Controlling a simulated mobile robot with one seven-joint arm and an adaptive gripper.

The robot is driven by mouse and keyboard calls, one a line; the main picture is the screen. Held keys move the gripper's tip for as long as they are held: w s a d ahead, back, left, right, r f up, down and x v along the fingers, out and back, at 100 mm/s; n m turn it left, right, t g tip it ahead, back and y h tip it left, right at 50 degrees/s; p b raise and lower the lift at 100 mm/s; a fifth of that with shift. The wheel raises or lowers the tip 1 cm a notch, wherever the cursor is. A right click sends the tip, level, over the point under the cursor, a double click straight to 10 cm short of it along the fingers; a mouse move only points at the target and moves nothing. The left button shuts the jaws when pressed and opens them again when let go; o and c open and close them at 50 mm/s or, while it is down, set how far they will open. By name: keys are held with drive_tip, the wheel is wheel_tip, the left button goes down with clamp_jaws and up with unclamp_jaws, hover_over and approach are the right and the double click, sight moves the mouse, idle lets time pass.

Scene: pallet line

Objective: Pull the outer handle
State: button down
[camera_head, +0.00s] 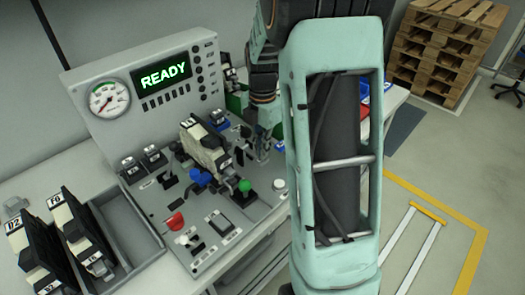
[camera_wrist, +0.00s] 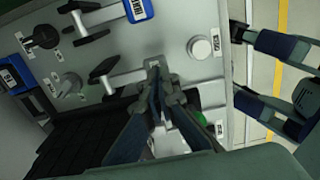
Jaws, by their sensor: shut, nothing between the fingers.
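My gripper (camera_head: 262,152) is over the right part of the grey control panel (camera_head: 243,232), with its fingers together and nothing between them. In the wrist view the fingertips (camera_wrist: 156,78) are close to a black T-shaped handle (camera_wrist: 104,78) on a grey bar. I cannot tell whether they touch. A second, similar black handle (camera_wrist: 84,22) lies above it in that view. The small labels are too blurred to tell which handle is the outer one. My arm hides part of the panel's right side in the head view.
A black-and-cream block (camera_head: 203,147) stands mid-panel, beside a blue knob (camera_head: 200,177), a green knob (camera_head: 245,186) and a red lever (camera_head: 175,221). Behind is a console with a gauge (camera_head: 109,98) and a lit READY display (camera_head: 165,76). A tray (camera_head: 127,240) is at left.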

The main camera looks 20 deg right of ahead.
drive_tip(key=shift+f, duration=0.35)
